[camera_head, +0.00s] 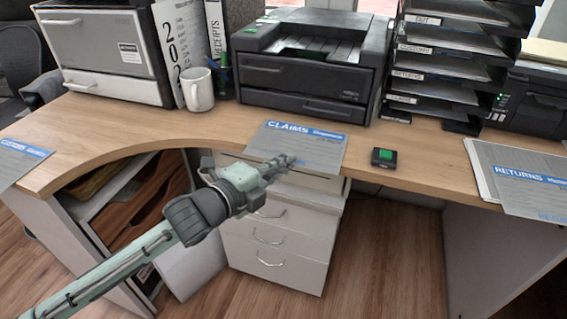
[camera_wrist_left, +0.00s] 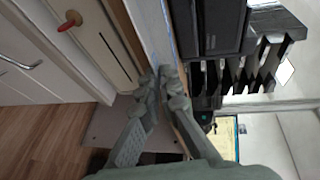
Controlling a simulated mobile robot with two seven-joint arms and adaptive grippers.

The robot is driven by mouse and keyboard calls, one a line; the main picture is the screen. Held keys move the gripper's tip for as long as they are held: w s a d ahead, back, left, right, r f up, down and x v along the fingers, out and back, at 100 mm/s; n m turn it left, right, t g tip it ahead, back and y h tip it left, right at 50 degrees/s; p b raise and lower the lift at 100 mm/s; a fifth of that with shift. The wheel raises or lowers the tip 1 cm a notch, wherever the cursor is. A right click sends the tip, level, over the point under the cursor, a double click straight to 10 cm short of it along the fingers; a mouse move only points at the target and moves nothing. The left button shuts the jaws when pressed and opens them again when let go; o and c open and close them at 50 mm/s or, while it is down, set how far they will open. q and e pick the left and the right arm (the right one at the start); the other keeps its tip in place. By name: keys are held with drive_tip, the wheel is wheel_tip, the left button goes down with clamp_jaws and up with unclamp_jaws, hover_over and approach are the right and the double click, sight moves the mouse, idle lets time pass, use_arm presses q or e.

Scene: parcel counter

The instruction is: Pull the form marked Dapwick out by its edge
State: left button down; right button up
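A grey form with a blue band headed CLAIMS (camera_head: 301,141) lies at the counter's front edge, its near side reaching over that edge. The smaller word beside the heading is too blurred to read, so I cannot confirm Dapwick. My left gripper (camera_head: 284,165) is at this form's near edge and partly covers it in the head view. In the left wrist view its two fingertips (camera_wrist_left: 162,82) are close together, near the form's edge (camera_wrist_left: 152,30). Whether they pinch the sheet cannot be told. My right gripper is not in view.
Another CLAIMS form (camera_head: 18,160) lies far left, and a RETURNS form (camera_head: 520,180) far right. A black box with a green button (camera_head: 384,157) is right of the middle form. A printer (camera_head: 310,65), mug (camera_head: 197,90) and labelled tray stack (camera_head: 440,65) stand behind. Drawers (camera_head: 275,235) are below.

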use_arm(q)
drive_tip(key=s, duration=0.2)
drive_tip(key=s+a+p, duration=0.1)
drive_tip(key=shift+s+a+r+p, duration=0.1)
drive_tip(key=shift+s+r+p, duration=0.05)
drive_tip(key=shift+s+p, duration=0.2)
drive_tip(key=shift+s+a+r+p, duration=0.2)
drive_tip(key=shift+s+a+r, duration=0.1)
drive_tip(key=shift+s+r, duration=0.6)
drive_tip(key=shift+s+a+r+p, duration=0.15)
drive_tip(key=shift+s+a+r, duration=0.15)
drive_tip(key=shift+s+r, duration=0.55)
drive_tip(key=shift+s+f, duration=0.15)
drive_tip(key=shift+f, duration=0.1)
